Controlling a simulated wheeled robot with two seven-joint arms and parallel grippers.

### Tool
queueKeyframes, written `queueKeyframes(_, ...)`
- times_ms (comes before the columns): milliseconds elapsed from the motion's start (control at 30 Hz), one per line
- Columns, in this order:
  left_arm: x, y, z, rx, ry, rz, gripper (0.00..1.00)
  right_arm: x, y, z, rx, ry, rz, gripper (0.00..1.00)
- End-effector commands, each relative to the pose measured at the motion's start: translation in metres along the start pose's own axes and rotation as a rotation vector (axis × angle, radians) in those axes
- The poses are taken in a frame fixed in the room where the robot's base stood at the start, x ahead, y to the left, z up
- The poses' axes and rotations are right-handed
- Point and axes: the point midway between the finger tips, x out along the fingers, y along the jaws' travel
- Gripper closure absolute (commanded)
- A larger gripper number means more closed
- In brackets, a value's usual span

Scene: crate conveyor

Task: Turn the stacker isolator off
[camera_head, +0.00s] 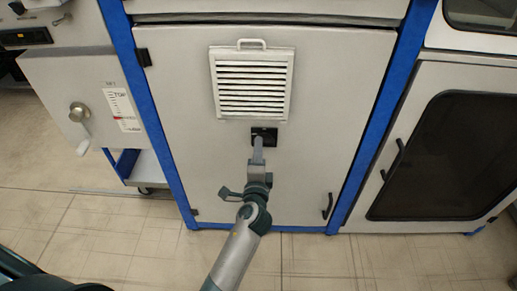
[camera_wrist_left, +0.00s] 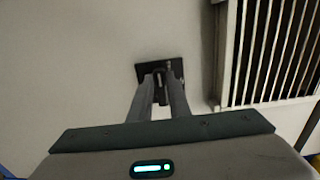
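The stacker isolator (camera_head: 270,131) is a small black square plate on the light grey cabinet door, just below the vent grille. It also shows in the left wrist view (camera_wrist_left: 178,66), with a dark handle (camera_wrist_left: 160,97) standing out between my fingers. My left gripper (camera_head: 259,145) reaches up to the isolator, and its fingertips cover the lower part of the plate. In the left wrist view, the two fingers (camera_wrist_left: 161,84) lie on either side of the handle with a narrow gap between them. I cannot tell whether they press on it. The right gripper is not in view.
The vent grille (camera_head: 252,84) with a top handle is close above the isolator. Blue posts (camera_head: 150,110) frame the cabinet. A grey panel with a round knob and lever (camera_head: 79,113) is at left, and a dark-windowed door (camera_head: 440,150) at right. The floor in front is clear.

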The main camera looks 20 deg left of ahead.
Motion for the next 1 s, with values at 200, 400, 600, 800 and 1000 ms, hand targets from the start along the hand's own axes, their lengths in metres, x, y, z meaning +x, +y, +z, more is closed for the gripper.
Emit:
queueKeyframes(200,0.000,0.000,0.000,0.001,0.000,0.000,0.66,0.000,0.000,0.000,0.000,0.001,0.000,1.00)
queueKeyframes(400,-0.001,0.000,0.000,0.001,0.000,0.000,0.66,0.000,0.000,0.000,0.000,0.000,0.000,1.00)
queueKeyframes(600,-0.015,0.002,0.000,0.000,0.001,0.001,0.66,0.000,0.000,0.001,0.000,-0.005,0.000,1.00)
queueKeyframes(800,-0.042,0.002,0.000,0.000,0.000,0.003,0.66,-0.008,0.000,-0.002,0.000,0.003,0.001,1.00)
queueKeyframes(1000,-0.066,0.002,0.000,0.000,0.000,0.002,0.66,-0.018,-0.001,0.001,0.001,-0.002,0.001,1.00)
